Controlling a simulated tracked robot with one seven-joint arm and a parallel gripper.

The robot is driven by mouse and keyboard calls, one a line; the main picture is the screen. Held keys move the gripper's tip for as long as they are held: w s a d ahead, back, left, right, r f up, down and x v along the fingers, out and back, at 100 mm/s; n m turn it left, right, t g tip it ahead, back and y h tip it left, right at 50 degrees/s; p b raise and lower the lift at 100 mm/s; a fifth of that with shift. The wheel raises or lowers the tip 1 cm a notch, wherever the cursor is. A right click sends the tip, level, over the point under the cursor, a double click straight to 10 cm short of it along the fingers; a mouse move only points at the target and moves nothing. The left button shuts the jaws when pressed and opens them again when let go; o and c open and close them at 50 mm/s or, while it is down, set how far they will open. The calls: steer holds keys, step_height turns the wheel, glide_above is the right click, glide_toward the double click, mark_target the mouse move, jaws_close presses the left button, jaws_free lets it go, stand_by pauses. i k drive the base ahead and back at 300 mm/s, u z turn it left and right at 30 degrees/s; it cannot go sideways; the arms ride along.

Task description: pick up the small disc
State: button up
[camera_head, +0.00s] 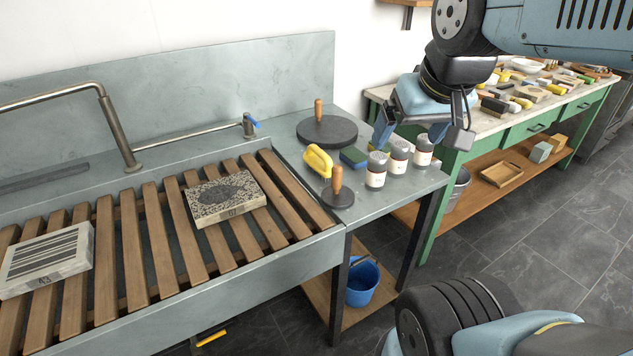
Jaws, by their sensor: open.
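The small disc (343,202) is dark grey with an upright wooden handle. It lies flat near the front edge of the grey side shelf, right of the slatted sink. A larger dark disc (341,133) with a similar wooden handle lies behind it, near the back wall. My gripper (420,138) is open and empty. In the picture it is above and to the right of the small disc, in front of the green table and over the back right of the shelf. Its exact height cannot be told.
Three labelled cans (398,157) stand right of the small disc. A yellow-handled brush (320,161) and a green-blue sponge (354,157) lie behind it. Stone slabs (225,198) rest on the wooden slats. A blue bucket (362,281) stands below. The green table (470,147) holds many small items.

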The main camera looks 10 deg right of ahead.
mark_target(338, 196)
steer(key=z, duration=1.2)
steer(key=i, duration=0.1)
steer(key=u, duration=3.25)
steer(key=k, duration=0.9)
steer(key=z, duration=1.2)
steer(key=i, duration=0.5)
steer(key=z, duration=0.15)
